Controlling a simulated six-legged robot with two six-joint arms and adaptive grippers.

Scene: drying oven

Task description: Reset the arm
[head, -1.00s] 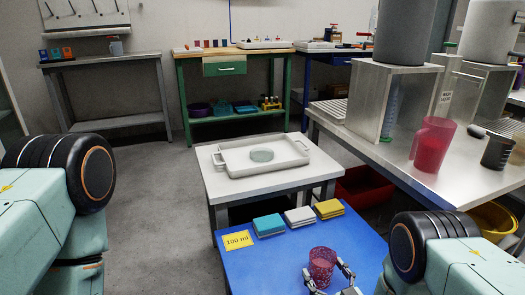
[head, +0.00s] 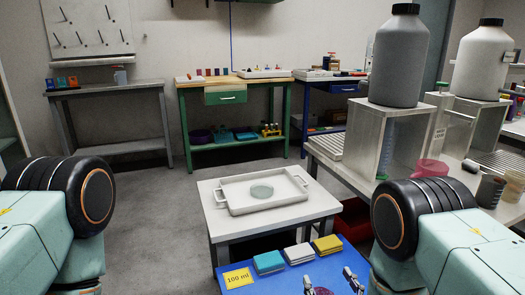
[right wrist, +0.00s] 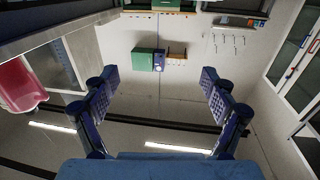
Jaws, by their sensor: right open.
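My right gripper (head: 331,280) is at the bottom edge of the head view, over the blue table (head: 300,275). Its two fingers are spread apart. A dark red cup (head: 322,291) shows only its top at the bottom edge, between or just below the fingers. In the right wrist view, the open fingers of my right gripper (right wrist: 158,85) have nothing between them and face a wall, with the picture upside down. My left arm shows at the left of the head view, but its gripper is out of view.
A white tray (head: 228,203) with a round dish (head: 261,191) stands on a small white table. Cloth stacks in teal (head: 268,262), white (head: 298,254) and yellow (head: 327,245) lie beside a "100 ml" card (head: 238,279). A pink pitcher (head: 431,168) stands on the right bench.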

